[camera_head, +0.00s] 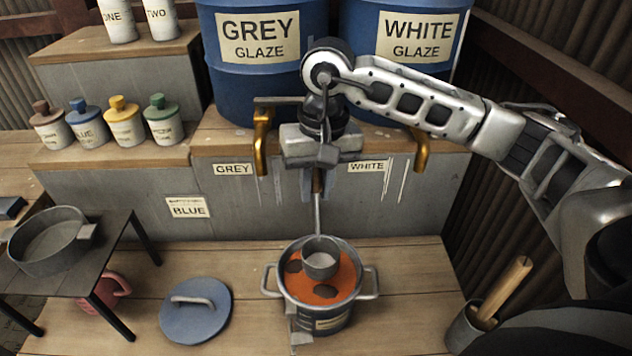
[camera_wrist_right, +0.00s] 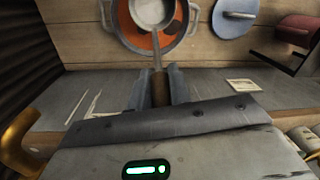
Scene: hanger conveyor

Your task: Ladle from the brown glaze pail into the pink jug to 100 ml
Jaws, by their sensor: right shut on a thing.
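My right gripper (camera_head: 318,172) is shut on the wooden handle of a ladle (camera_head: 321,262), held upright over the pail. The ladle's grey cup is at the pail's mouth; I cannot tell whether it touches the glaze or holds any. The pail (camera_head: 334,323) is dark with two side handles and holds orange-brown glaze with dark patches; its label is unreadable. In the right wrist view, the gripper (camera_wrist_right: 158,88) grips the handle and the cup (camera_wrist_right: 152,12) overlaps the pail. A reddish-pink jug (camera_head: 108,291) stands at the left, partly hidden by a small dark table. My left gripper is out of view.
A blue lid (camera_head: 195,309) lies left of the pail. A grey pan (camera_head: 48,240) sits on the small table (camera_head: 88,279). Gold taps (camera_head: 262,140) (camera_head: 421,150) flank my right gripper below blue drums. A pot (camera_head: 468,330) with a wooden-handled tool stands at right.

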